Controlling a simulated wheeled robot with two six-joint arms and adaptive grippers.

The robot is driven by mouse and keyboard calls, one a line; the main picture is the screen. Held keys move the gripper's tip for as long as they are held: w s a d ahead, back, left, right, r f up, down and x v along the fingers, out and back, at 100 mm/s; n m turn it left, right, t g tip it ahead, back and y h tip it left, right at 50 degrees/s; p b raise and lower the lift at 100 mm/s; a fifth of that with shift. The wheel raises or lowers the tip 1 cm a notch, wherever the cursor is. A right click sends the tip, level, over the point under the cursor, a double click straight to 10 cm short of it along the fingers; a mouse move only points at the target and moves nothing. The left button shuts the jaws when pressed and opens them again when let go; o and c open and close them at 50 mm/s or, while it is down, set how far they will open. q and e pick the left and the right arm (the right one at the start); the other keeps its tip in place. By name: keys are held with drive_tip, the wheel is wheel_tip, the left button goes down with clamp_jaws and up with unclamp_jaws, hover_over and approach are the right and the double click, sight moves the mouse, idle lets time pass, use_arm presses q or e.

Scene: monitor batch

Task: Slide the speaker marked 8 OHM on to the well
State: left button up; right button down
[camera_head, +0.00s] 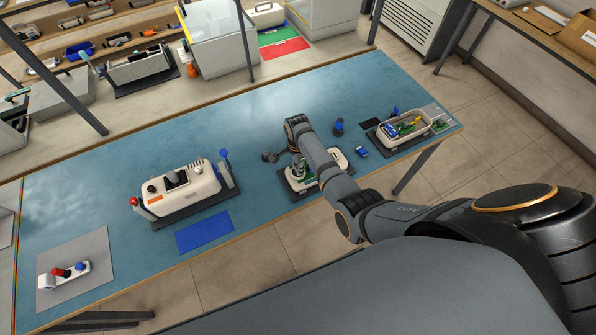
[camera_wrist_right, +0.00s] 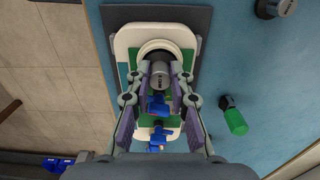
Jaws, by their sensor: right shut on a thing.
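In the right wrist view my right gripper (camera_wrist_right: 160,92) is shut on a grey cylindrical speaker (camera_wrist_right: 161,76). Its small label is too small to read. The speaker is just at the round white-rimmed well (camera_wrist_right: 160,44) near one end of a cream housing (camera_wrist_right: 123,45); I cannot tell if it is seated or still above it. A green board with blue parts shows between and below the fingers. In the head view the cream housing (camera_head: 333,162) lies under my right arm, and the gripper (camera_head: 299,172) is mostly hidden. My left gripper is not in view.
A cream tray (camera_head: 441,124) of parts is at right, a larger cream unit (camera_head: 180,190) and a blue mat (camera_head: 204,232) at left.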

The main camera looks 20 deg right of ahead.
drive_tip(key=shift+f, duration=0.15)
drive_tip(key=c, duration=1.1)
unclamp_jaws()
wheel_tip(320, 180, up, 12)
